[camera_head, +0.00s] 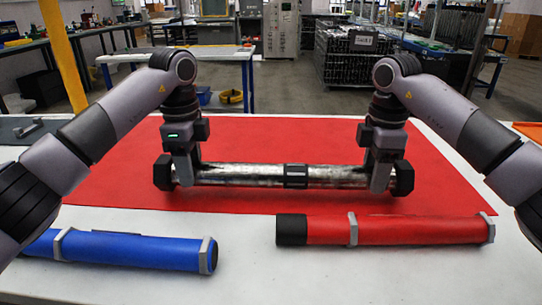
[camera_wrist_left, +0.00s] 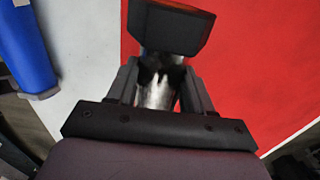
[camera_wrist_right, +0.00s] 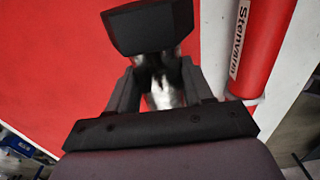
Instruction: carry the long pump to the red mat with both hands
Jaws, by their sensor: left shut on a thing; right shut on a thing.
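The long pump (camera_head: 250,175) is a silvery metal tube with black hexagonal ends and a black band at its middle. It lies level across the picture, over the red mat (camera_head: 270,135); I cannot tell whether it touches the mat. My left gripper (camera_head: 185,178) is shut on the tube near its left end. In the left wrist view the tube (camera_wrist_left: 157,95) sits between the fingers, below the black end. My right gripper (camera_head: 381,180) is shut on the tube near its right end. In the right wrist view the tube (camera_wrist_right: 165,92) shows between the fingers.
A blue tube (camera_head: 130,248) lies on the white table (camera_head: 250,265) at front left. A red tube (camera_head: 390,229) with a black end lies at front right, close to the mat's front edge. A dark grey panel with a handle (camera_head: 30,130) is at the left.

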